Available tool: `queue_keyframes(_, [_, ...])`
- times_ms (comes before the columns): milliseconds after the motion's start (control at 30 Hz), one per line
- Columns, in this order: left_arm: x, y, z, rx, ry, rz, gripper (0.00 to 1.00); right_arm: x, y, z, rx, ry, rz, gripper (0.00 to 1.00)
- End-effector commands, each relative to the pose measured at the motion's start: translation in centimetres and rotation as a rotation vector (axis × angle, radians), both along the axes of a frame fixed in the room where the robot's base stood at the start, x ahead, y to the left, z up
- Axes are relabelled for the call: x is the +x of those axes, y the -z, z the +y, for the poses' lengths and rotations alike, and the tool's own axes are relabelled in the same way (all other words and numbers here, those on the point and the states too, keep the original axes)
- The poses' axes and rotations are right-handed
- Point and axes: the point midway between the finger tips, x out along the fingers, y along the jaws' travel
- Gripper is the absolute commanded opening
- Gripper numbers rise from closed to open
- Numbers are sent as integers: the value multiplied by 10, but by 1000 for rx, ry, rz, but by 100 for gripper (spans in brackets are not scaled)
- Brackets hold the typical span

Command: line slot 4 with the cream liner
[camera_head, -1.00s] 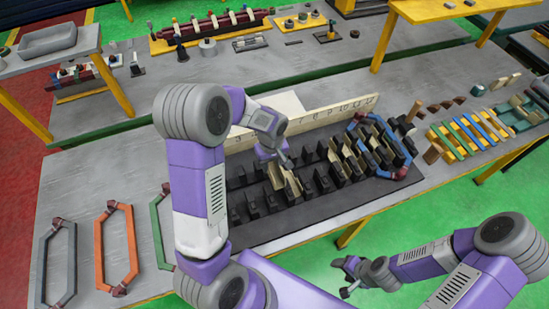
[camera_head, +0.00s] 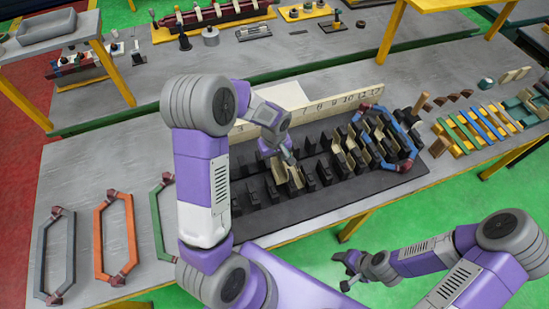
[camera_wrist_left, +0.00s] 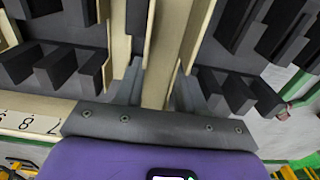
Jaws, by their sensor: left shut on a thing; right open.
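The dark stator block (camera_head: 330,205) lies on the near table, with rows of black teeth and slots between them. My left gripper (camera_head: 288,158) reaches down over its middle. It is shut on a cream liner (camera_head: 291,177), which stands among the teeth; the liner also shows between the fingers in the left wrist view (camera_wrist_left: 160,60). The liner's lower edge is hidden, so I cannot tell how deep it sits. Other cream liners (camera_head: 345,160) stand in slots to the right. My right gripper (camera_head: 347,270) is open and empty, off the table's front edge.
A cream number board (camera_head: 330,108) stands behind the block. A blue coil (camera_head: 408,135) rests over its right end. Grey (camera_head: 42,258), orange (camera_head: 100,245) and green (camera_head: 155,230) coils lie at left. Coloured strips (camera_head: 470,128) lie on a rack at right.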

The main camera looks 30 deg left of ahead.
Motion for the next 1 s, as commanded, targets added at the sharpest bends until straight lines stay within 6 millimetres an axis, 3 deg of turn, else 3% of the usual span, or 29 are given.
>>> queue_keyframes(1000, [-1,26,-1,0,0,0,22,0,24,0,0,0,0,61])
